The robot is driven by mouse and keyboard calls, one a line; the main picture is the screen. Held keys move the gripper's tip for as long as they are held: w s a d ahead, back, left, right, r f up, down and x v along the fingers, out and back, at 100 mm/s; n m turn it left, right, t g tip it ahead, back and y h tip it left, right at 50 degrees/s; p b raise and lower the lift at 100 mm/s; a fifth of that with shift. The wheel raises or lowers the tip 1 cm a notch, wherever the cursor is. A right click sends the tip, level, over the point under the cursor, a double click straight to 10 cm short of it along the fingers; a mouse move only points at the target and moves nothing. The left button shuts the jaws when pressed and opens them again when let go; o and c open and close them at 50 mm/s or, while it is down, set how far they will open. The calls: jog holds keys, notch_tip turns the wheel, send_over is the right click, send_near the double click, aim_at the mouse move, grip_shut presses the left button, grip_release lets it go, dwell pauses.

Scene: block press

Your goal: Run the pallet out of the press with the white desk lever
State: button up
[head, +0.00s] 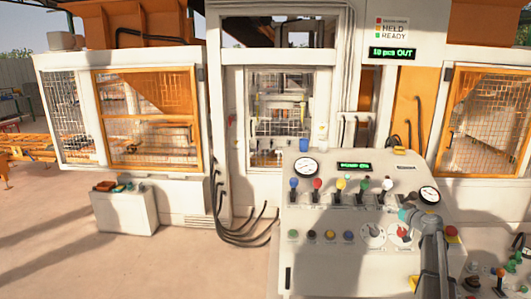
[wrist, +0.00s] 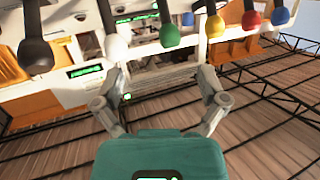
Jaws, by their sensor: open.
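The white desk lever (head: 387,184) has a white knob and stands at the right of the colored lever row on the control desk (head: 330,270). In the wrist view the white knob (wrist: 117,44) hangs at upper left, between a black knob (wrist: 36,54) and a green knob (wrist: 170,36). My gripper (head: 404,214) is just below and right of the white lever in the head view. In the wrist view my gripper (wrist: 163,76) has its fingers spread, with nothing between them. The press (head: 280,100) stands behind the desk; I cannot make out the pallet inside it.
Blue (head: 293,183), red (head: 317,184), yellow (head: 340,183) and green (head: 364,183) levers stand left of the white one. A sign (head: 392,53) reads "10 pcs OUT".

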jog(key=s+a+f+g+y+b, duration=0.1)
jog(key=s+a+f+g+b, duration=0.15)
jog(key=s+a+f, duration=0.4)
jog(key=s+a+f+n+g+b, duration=0.1)
jog(key=s+a+f+g, duration=0.25)
jog(key=a, duration=0.65)
jog(key=s+a+f+g+y+b, duration=0.1)
jog(key=s+a+f+g+b, duration=0.1)
jog(key=s+a+f, duration=0.45)
jog(key=s+a+f+m+g+h+b, duration=0.1)
jog(key=s+a+f+g+h+b, duration=0.2)
jog(key=s, duration=0.7)
jog(key=s+a+f+m+g+h+b, duration=0.2)
jog(key=s+a+f+g+h+b, duration=0.1)
jog(key=s+a+f, duration=0.4)
jog(key=s+g, duration=0.1)
jog(key=s, duration=0.2)
jog(key=shift+a+f, duration=0.15)
jog(key=shift+f, duration=0.2)
